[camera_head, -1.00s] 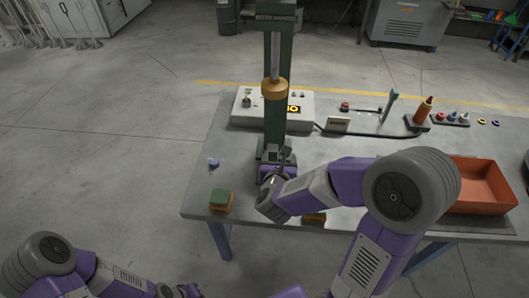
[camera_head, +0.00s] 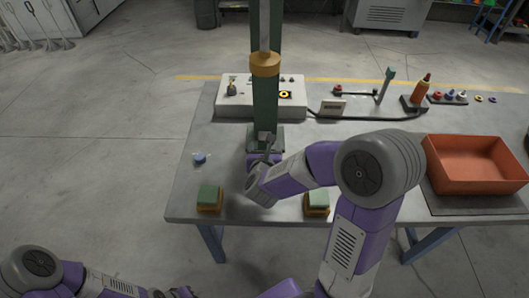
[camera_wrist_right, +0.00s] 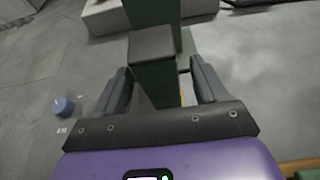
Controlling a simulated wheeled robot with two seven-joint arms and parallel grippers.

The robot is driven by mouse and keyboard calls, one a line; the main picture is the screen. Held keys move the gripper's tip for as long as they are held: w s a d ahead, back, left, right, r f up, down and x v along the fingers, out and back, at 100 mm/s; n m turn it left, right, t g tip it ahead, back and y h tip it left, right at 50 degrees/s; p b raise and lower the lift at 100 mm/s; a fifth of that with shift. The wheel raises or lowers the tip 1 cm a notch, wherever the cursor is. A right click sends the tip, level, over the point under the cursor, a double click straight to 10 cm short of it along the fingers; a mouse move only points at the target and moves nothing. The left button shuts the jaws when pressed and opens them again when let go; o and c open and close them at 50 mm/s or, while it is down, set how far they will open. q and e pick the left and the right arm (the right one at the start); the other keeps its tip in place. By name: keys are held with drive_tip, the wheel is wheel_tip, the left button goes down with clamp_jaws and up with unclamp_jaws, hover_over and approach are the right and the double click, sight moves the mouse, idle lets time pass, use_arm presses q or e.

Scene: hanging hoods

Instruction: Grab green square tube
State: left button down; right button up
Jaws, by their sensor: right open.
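A green square-sided piece with a flat grey top (camera_wrist_right: 158,85), which looks like the green square tube, stands between the fingers of my right gripper (camera_wrist_right: 160,88) in the right wrist view. The fingers are open, one on each side of it; I cannot tell whether either touches it. In the head view my right gripper (camera_head: 264,150) is at the foot of the tall green press column (camera_head: 266,105), and my wrist hides most of the piece. My left arm is at the bottom left; its gripper (camera_head: 180,292) is only partly seen at the lower edge.
Two green blocks on yellow bases stand at the table's front, left (camera_head: 210,196) and right (camera_head: 317,200). A blue knob (camera_head: 199,158) lies left of the press. A grey control box (camera_head: 290,97) stands behind the press. An orange bin (camera_head: 475,180) is at the right.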

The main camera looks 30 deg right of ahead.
drive_tip(key=x, duration=0.4)
drive_tip(key=shift+f, duration=0.15)
drive_tip(key=c, duration=1.3)
